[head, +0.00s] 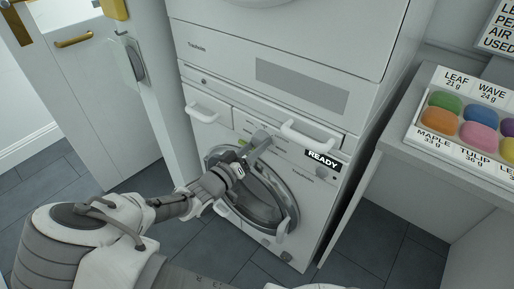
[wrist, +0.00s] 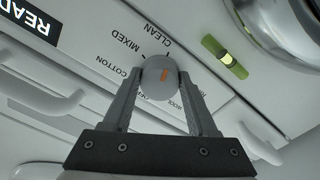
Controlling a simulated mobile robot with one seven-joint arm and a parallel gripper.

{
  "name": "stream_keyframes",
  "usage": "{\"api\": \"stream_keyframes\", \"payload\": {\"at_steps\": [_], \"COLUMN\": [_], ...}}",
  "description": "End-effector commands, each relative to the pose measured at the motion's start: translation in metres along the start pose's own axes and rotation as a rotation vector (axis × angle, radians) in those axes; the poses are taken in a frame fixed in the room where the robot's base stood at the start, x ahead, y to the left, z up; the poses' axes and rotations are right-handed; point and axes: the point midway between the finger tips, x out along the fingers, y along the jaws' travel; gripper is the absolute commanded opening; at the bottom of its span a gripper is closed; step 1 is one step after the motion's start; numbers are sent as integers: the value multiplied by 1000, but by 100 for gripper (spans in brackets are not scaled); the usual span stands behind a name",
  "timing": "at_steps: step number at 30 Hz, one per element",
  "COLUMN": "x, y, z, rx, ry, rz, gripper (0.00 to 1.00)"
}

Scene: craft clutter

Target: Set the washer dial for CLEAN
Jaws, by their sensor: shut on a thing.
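The white washer (head: 325,195) stands below a stacked machine, with my gripper (head: 262,137) at its upper front panel. In the wrist view my gripper (wrist: 160,82) is shut on the round grey dial (wrist: 152,88), one finger on each side. The dial's orange mark (wrist: 164,74) leans slightly right of straight up, roughly in line with the tick by the CLEAN label (wrist: 153,33). MIXED (wrist: 127,42) and COTTON (wrist: 111,67) are printed to its left. Other labels are partly hidden by my fingers. In the head view my gripper hides the dial.
A READY display (head: 323,160) is on the washer panel. A green-lit part (wrist: 215,48) sits right of the dial in the wrist view. The round door (head: 260,200) is below. A shelf at right bears a tray (head: 437,77) of coloured lumps.

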Motion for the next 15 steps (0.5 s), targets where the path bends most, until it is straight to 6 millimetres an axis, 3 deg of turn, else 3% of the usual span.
{"api": "stream_keyframes", "payload": {"at_steps": [15], "x": [-1], "y": [0], "z": [1], "rx": [59], "ry": [-1], "rz": [-1], "gripper": [3]}}
